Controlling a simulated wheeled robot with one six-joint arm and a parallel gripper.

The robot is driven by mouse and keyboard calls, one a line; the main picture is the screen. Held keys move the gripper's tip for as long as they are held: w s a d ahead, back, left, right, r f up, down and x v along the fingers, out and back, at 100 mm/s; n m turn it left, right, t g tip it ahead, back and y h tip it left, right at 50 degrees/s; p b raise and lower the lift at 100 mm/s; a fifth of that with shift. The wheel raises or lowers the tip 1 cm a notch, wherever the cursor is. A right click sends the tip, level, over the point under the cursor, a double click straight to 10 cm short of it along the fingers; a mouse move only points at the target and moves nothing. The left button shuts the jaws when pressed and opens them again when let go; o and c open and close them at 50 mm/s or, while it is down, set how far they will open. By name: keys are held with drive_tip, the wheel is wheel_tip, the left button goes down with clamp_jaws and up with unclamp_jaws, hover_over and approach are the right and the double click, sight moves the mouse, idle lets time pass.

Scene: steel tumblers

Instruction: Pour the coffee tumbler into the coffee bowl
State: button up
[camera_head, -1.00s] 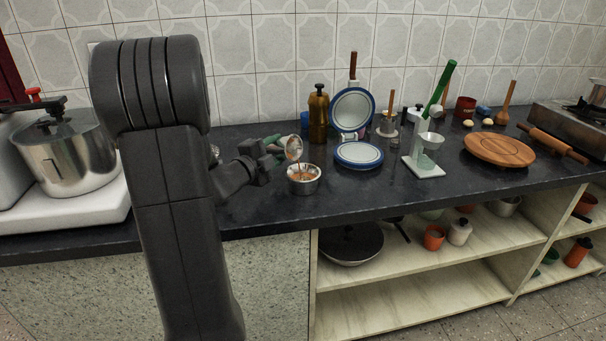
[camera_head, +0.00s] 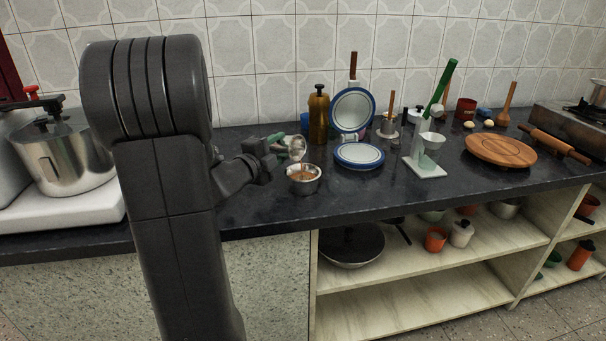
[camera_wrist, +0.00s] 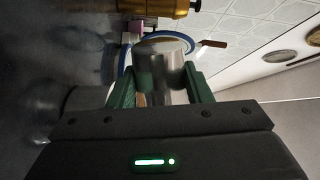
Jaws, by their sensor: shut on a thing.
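The steel tumbler (camera_head: 297,149) is tipped over in the head view, above the small steel bowl (camera_head: 304,186). Brown coffee shows inside the bowl. No clear stream between tumbler and bowl can be made out at this size. My gripper (camera_head: 279,142) comes from the left with green fingers and is shut on the tumbler. In the wrist view the shiny tumbler (camera_wrist: 165,62) sits between the two green fingers of my gripper (camera_wrist: 160,88). How much coffee is left in the tumbler is hidden.
A brown bottle (camera_head: 318,115) stands behind the bowl. A blue-rimmed plate (camera_head: 359,156) lies to the right, with another (camera_head: 352,109) leaning behind it. A steel pot (camera_head: 65,160) stands far left. The counter in front of the bowl is clear.

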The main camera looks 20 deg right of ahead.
drive_tip(key=shift+r+m+b, duration=0.25)
drive_tip(key=shift+m+b, duration=0.25)
drive_tip(key=shift+b, duration=0.15)
